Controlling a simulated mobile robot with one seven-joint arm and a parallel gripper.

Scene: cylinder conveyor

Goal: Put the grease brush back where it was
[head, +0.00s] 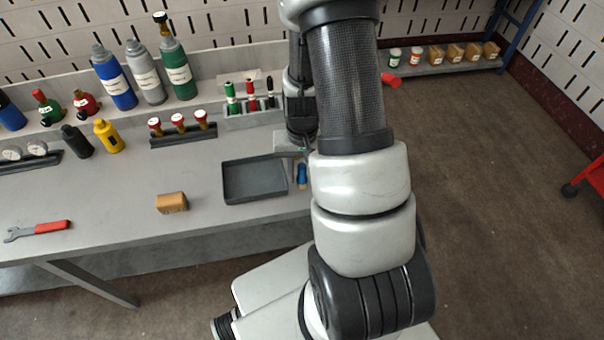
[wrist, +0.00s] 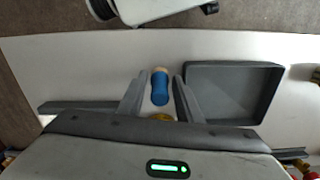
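A blue cylindrical piece with a tan end (wrist: 160,88) shows between the fingers of my gripper (wrist: 159,80) in the wrist view. Narrow gaps show on both sides of it, so the fingers look open around it. A small yellow part (wrist: 161,117) shows nearer the palm. In the head view the blue piece (head: 302,173) is at the bench's right end, just below my gripper (head: 293,150). I cannot tell for sure that it is the grease brush. A rack (head: 252,108) with green, red and black handled items stands behind.
A dark empty tray (head: 230,197) is left of the blue piece. A cardboard-brown block (head: 172,202) and a red-handled wrench (head: 40,230) lie on the bench. Red-capped items stand in a black holder (head: 184,137). Bottles (head: 146,75) line the back shelf. The front middle is mostly clear.

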